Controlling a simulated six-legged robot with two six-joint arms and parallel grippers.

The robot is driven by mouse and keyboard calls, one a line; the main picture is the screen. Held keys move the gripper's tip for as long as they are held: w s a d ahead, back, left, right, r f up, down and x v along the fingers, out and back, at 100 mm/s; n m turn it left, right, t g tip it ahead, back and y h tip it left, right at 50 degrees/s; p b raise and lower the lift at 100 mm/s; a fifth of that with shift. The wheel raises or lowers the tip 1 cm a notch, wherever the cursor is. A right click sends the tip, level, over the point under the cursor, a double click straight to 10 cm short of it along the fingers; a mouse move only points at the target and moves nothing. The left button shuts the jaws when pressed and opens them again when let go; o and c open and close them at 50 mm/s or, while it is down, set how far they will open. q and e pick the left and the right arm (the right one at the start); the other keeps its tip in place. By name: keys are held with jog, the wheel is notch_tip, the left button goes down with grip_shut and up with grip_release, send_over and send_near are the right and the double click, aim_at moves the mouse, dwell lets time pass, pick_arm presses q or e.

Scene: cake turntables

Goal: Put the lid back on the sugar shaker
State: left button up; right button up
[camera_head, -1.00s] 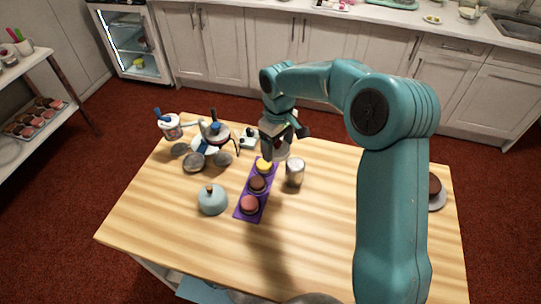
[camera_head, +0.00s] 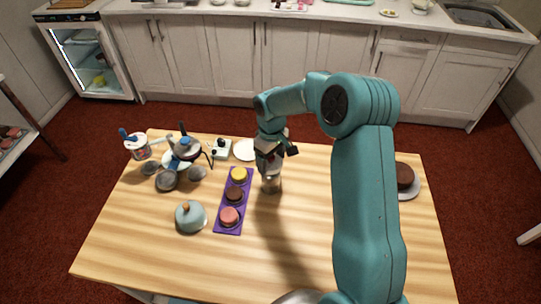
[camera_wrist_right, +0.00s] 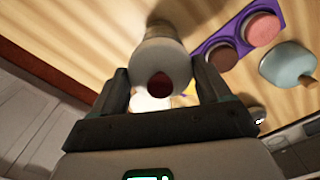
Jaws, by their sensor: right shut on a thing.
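The sugar shaker (camera_head: 271,184) is a grey metal cylinder standing upright on the wooden table, right of the purple tray. My right gripper (camera_head: 268,163) is directly over it, pointing down. In the right wrist view my right gripper (camera_wrist_right: 160,82) is shut on a pale grey rounded lid (camera_wrist_right: 150,52) with a dark red spot on it. The shaker's body (camera_wrist_right: 174,22) shows just beyond the lid there. In the head view the fingers hide most of the lid, so I cannot tell whether it touches the shaker's rim. My left gripper is not in view.
The purple tray (camera_head: 222,229) with three small cakes lies left of the shaker. A blue domed cover (camera_head: 191,219) stands further left. Pans and a tub (camera_head: 137,148) crowd the back left. A brown cake (camera_head: 405,175) is at the right edge. The front table is clear.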

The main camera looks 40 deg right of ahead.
jog(key=shift+f, duration=0.35)
jog(key=shift+s+a+r, duration=0.1)
jog(key=shift+s+a, duration=0.05)
jog(key=shift+a, duration=0.05)
jog(key=shift+w+d+f, duration=0.15)
jog(key=shift+w+f, duration=0.05)
jog(key=shift+s+b, duration=0.2)
jog(key=shift+b, duration=0.15)
jog(key=shift+w+f, duration=0.1)
jog(key=shift+w, duration=0.05)
jog(key=shift+f+b, duration=0.25)
jog(key=shift+b, duration=0.05)
